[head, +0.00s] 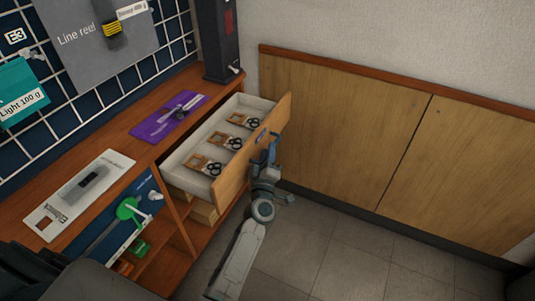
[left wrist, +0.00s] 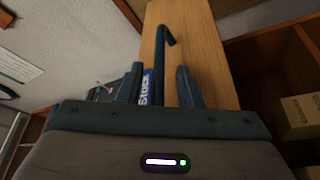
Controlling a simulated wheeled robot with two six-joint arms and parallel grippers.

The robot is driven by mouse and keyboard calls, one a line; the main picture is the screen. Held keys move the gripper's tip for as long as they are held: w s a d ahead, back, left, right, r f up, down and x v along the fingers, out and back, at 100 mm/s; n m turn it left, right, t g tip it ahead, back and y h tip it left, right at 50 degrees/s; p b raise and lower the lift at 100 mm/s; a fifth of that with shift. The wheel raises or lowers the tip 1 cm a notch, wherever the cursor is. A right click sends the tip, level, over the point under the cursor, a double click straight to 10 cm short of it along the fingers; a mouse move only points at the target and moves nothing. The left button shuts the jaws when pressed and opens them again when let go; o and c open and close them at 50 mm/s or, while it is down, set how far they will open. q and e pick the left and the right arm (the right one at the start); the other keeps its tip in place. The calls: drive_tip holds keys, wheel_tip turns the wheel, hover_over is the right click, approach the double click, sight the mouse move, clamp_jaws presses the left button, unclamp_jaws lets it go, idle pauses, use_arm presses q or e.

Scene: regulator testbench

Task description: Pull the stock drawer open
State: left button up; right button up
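The stock drawer (head: 238,170) is pulled out of the wooden bench in the head view, its white inside showing. Several small packs with black rings lie in it. Its wooden front (left wrist: 200,40) fills the upper middle of the left wrist view, with a blue "STOCK" label (left wrist: 146,86) and a dark blue bar handle (left wrist: 159,55). My left gripper (head: 267,148) is at the outer face of the drawer front. In the left wrist view its two fingers (left wrist: 159,84) stand apart, the handle between them with gaps visible on both sides. My right gripper is out of view.
The bench top (head: 120,152) holds a purple mat (head: 155,130) with a tool and a white board (head: 60,212). A dark column (head: 217,40) stands at its far end. Wooden wall panels (head: 350,120) lie right of the drawer. Tiled floor (head: 330,240) is clear beside my arm.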

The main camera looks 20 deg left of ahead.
use_arm(q)
drive_tip(key=b+v, duration=0.2)
drive_tip(key=v, duration=0.9)
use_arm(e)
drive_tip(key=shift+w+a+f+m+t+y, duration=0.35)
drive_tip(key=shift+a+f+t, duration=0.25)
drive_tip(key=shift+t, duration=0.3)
use_arm(q)
drive_tip(key=shift+w, duration=0.1)
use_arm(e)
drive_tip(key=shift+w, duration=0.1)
